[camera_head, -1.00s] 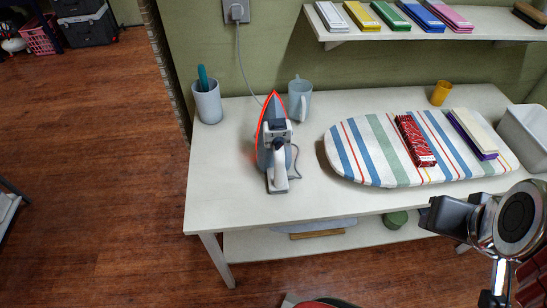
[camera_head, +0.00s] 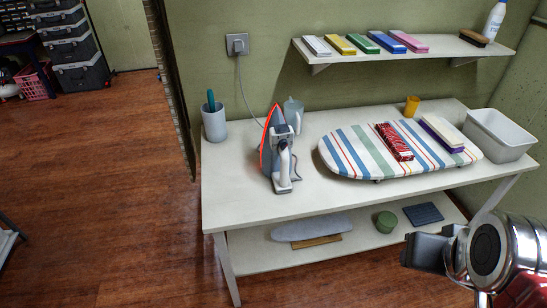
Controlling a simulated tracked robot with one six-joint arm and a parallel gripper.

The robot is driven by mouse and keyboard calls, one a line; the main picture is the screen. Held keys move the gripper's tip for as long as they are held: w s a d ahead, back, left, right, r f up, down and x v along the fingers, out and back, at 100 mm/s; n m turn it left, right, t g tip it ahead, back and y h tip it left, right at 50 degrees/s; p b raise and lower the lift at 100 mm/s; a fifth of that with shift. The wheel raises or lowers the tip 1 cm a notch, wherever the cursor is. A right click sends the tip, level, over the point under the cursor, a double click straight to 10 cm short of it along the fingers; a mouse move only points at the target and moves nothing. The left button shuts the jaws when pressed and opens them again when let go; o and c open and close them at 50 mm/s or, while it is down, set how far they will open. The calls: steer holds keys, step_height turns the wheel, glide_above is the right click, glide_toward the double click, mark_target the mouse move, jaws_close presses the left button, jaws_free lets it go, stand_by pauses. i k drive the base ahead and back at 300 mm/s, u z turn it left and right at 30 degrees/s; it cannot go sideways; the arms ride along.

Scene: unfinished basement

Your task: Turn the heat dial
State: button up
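A clothes iron (camera_head: 277,152) stands upright on its heel on the left part of the white table (camera_head: 240,200). Its soleplate edge glows red and faces left; its handle faces right. A dark part shows near its upper middle; I cannot make out the heat dial clearly. The iron's cord runs up to a wall socket (camera_head: 237,44). My gripper (camera_head: 410,250) is at the lower right, in front of the table and well away from the iron. Its fingers are seen from the side, so its opening is unclear.
A white bin (camera_head: 500,136) is at right. A shelf (camera_head: 400,52) hangs above.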

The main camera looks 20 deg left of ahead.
mark_target(283, 142)
steer(key=u, duration=0.95)
steer(key=i, duration=1)
steer(key=u, duration=0.05)
steer(key=k, duration=0.3)
steer(key=z, duration=0.05)
